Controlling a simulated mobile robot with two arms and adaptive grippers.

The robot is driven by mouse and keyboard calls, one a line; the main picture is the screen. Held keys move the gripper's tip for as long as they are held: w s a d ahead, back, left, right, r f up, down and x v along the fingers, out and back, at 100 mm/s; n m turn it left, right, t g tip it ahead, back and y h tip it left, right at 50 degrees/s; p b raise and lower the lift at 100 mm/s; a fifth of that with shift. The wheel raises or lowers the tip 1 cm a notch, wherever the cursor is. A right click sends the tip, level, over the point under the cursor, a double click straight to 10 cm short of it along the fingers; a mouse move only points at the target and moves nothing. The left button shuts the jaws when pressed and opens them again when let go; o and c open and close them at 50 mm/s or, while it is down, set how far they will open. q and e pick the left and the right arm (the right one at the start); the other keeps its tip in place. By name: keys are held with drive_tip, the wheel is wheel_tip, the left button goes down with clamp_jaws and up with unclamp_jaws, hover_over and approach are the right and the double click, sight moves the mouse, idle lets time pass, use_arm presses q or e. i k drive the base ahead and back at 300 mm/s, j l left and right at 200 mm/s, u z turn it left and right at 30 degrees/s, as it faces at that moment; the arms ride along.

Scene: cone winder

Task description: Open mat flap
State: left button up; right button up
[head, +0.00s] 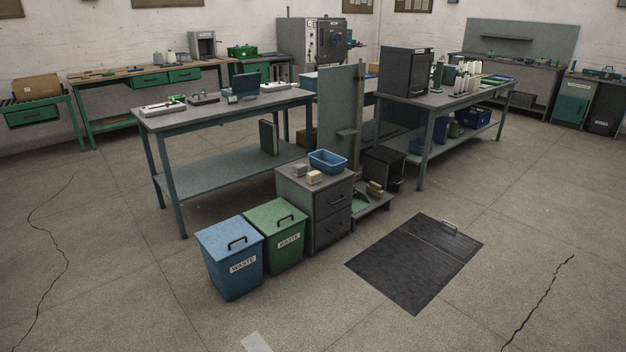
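A dark, flat mat (405,275) lies on the floor right of centre. A seam crosses it, and its far section is the flap (446,235), which lies flat, level with the rest.
Blue (231,275) and green (277,244) waste bins and a grey drawer cabinet (313,225) with a blue tray (328,161) stand left of the mat. Workbenches (220,118) stand behind. The floor in front and to the right is clear, with cracks.

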sight(460, 245)
drive_tip(key=i+l+z, duration=0.3)
drive_tip(key=i+l, duration=0.15)
drive_tip(key=i+l+z, duration=0.25)
drive_tip(key=i, duration=0.45)
drive_tip(key=i+l+z, duration=0.3)
drive_tip(key=i, duration=0.35)
drive_tip(key=i+j+z, duration=0.1)
drive_tip(key=i+z, duration=0.15)
drive_tip(key=i, duration=0.35)
